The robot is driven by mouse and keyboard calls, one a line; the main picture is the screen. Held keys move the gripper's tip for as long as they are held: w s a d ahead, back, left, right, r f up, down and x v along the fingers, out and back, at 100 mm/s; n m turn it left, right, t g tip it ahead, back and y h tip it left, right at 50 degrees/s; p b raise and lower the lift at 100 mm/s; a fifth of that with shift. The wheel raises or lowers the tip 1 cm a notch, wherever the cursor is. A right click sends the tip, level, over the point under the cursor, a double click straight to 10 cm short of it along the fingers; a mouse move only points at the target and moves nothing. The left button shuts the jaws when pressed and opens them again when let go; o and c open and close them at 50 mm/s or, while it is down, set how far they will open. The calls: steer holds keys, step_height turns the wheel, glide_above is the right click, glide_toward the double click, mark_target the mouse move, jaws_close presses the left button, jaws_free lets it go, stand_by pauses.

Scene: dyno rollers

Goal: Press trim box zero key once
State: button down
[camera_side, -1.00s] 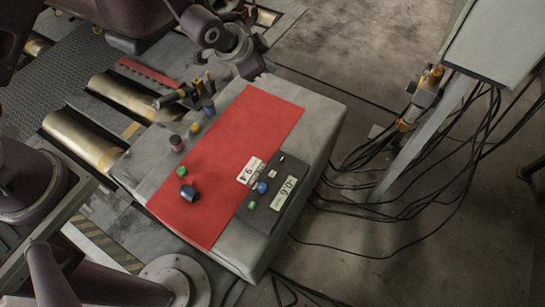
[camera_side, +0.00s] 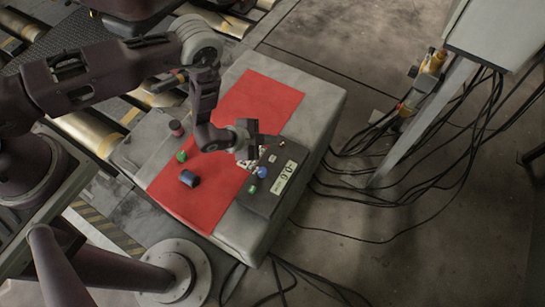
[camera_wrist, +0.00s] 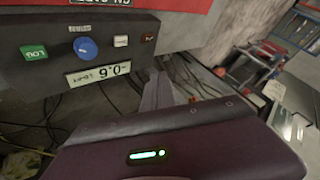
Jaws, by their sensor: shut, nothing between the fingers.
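The trim box (camera_side: 259,204) is a dark box at the right edge of the red mat. It also fills the upper left of the wrist view (camera_wrist: 30,78). It carries a display reading -0.6 (camera_side: 284,178), a blue knob (camera_side: 262,172), a green key (camera_side: 251,189) marked LOG in the wrist view (camera_wrist: 33,52), and a small white key (camera_wrist: 121,41) whose marking is too small to read. A small dark square (camera_wrist: 148,38) sits beside the white key. My gripper (camera_side: 262,146) is shut and empty near the white key's end of the box. I cannot tell whether it touches.
The red mat (camera_side: 210,200) covers part of a grey block (camera_side: 318,110). A dark blue cylinder (camera_side: 189,178), a green cube (camera_side: 181,156) and a dark pink-topped cylinder (camera_side: 176,128) stand to the left. Cables (camera_side: 400,195) lie on the floor at right, below a post.

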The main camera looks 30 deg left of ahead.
mark_target(270, 159)
steer(key=shift+f, duration=4.4)
steer(key=shift+f, duration=0.4)
steer(key=shift+f, duration=0.4)
steer(key=shift+r, duration=0.8)
